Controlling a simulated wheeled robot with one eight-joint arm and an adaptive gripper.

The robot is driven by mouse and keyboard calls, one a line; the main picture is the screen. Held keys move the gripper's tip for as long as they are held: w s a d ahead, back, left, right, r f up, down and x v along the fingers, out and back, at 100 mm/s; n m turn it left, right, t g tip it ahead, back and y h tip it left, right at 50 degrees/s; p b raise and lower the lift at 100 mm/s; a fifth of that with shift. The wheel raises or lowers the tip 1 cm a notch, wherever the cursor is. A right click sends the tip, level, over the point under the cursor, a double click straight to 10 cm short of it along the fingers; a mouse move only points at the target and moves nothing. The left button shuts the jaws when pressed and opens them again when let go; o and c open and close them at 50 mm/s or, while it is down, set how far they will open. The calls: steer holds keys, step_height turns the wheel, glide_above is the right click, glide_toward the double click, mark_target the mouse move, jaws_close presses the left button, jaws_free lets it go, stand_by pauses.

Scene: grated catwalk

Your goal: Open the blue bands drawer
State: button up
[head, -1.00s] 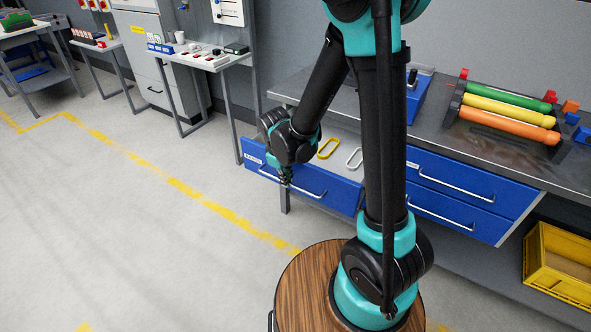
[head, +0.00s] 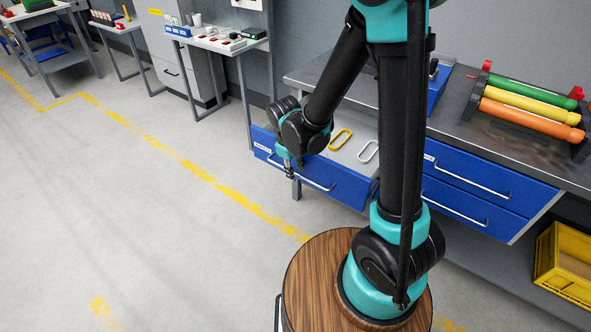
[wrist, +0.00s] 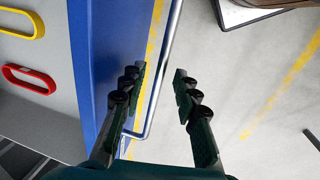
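The blue drawer (head: 340,185) at the left end of the bench stands pulled out, its inside showing. A yellow band (head: 341,139) and a whitish band (head: 368,151) lie in it. The wrist view shows a yellow band (wrist: 39,27) and a red band (wrist: 29,80) inside. My gripper (head: 290,172) is at the drawer's front, by the left part of its silver bar handle (head: 318,185). In the wrist view my gripper (wrist: 160,85) is open, with the handle (wrist: 165,60) passing between its fingers, seemingly untouched. My wrist hides part of the drawer; its label is too small to read.
Two shut blue drawers (head: 475,195) are to the right under the bench. A yellow crate (head: 563,270) sits low at the right. Coloured rollers (head: 530,112) lie on the bench top. The floor (head: 150,220) to the left and front is clear.

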step_height(320, 180, up, 12)
steer(key=s+a, duration=0.1)
steer(key=s, duration=0.1)
steer(key=shift+a, duration=0.2)
stand_by(0.4)
steer(key=shift+f, duration=0.15)
